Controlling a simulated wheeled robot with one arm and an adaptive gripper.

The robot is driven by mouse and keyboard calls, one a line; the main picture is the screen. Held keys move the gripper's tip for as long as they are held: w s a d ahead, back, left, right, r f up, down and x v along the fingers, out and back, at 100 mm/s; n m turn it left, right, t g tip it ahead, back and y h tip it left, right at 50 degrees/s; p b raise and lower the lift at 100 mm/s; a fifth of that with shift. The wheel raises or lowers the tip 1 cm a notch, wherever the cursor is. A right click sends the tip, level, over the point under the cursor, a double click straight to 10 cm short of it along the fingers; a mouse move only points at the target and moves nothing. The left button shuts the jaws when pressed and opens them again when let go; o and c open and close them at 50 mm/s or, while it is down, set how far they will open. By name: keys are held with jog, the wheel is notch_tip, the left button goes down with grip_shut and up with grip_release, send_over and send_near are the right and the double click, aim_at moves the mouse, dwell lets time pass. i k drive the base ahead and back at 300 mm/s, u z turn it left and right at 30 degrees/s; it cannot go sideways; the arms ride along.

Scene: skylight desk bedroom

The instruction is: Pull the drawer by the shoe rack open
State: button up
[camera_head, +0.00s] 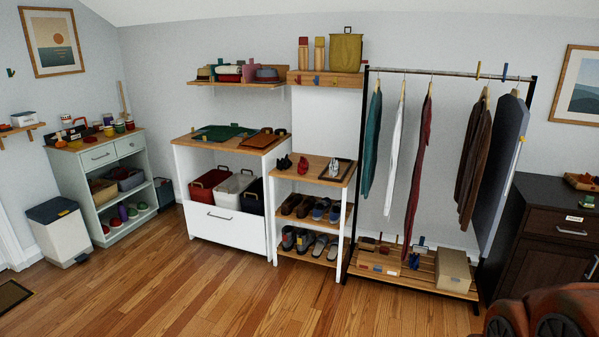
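The shoe rack (313,180) has a wood top and stands mid-view, with several pairs of shoes on its two lower shelves. Directly to its left stands a white unit with a wood top. Its low white drawer front (235,230) has a dark bar handle (219,216) near its upper edge. The front looks about flush with the unit, so the drawer appears shut. A red basket (207,187), a white basket (232,190) and a dark basket (252,197) show above the front. My gripper is not in view.
The wood floor (190,290) before the drawer is clear. A clothes rack (364,150) stands right of the shoe rack, and a dark cabinet (540,240) further right. A pale green cabinet (90,190) and a bin (60,230) stand left. A reddish-brown shape fills the lower right corner.

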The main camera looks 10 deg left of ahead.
aim_at(245, 231)
jog(key=u, duration=0.4)
jog(key=i, duration=1.95)
jog(key=u, duration=1.2)
jog(key=i, duration=1.95)
jog(key=u, duration=0.75)
jog(key=i, duration=0.4)
jog(key=u, duration=0.1)
